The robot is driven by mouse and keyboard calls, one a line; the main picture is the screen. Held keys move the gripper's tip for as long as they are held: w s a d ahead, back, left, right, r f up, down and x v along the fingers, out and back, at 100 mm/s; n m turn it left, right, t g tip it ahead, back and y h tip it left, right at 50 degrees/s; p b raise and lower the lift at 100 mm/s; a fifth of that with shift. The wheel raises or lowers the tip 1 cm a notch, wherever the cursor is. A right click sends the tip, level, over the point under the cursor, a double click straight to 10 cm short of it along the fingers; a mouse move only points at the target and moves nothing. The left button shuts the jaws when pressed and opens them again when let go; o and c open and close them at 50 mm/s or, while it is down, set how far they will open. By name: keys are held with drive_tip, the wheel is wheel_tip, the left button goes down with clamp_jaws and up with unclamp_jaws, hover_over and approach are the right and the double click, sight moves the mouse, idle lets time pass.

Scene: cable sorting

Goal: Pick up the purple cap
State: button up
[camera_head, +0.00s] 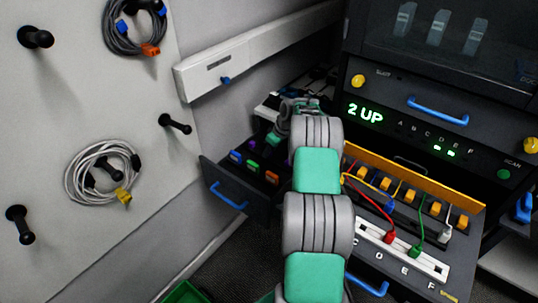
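An open dark drawer (222,181) at centre left holds small coloured caps. A small purple-looking piece (251,144) shows in its back row, but it is too small and dark to be sure that it is the purple cap. Blue (236,156), green (253,167) and orange (271,178) caps lie in front of it. My grey and green arm reaches away from the camera, over the right side of the drawer. My gripper is at its far end, mostly hidden by the arm. Its fingers cannot be made out, nor whether it holds anything.
A cable panel (432,262) with plugged red, green and white cables stands right of my arm. A machine with a "2 UP" display (366,114) rises behind. Pegs with coiled cables (88,185) stick out of the left wall. A green bin (184,293) shows at the bottom.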

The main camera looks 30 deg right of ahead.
clamp_jaws()
idle(0.4)
drive_tip(key=shift+r, duration=0.55)
drive_tip(key=s+a+r, duration=0.3)
drive_tip(key=s+r, duration=0.3)
drive_tip(key=r, duration=0.1)
drive_tip(key=s+a+r, duration=0.3)
drive_tip(key=s+r, duration=0.3)
drive_tip(key=r, duration=0.2)
drive_tip(key=shift+s+r+p, duration=0.25)
drive_tip(key=shift+s+p, duration=0.05)
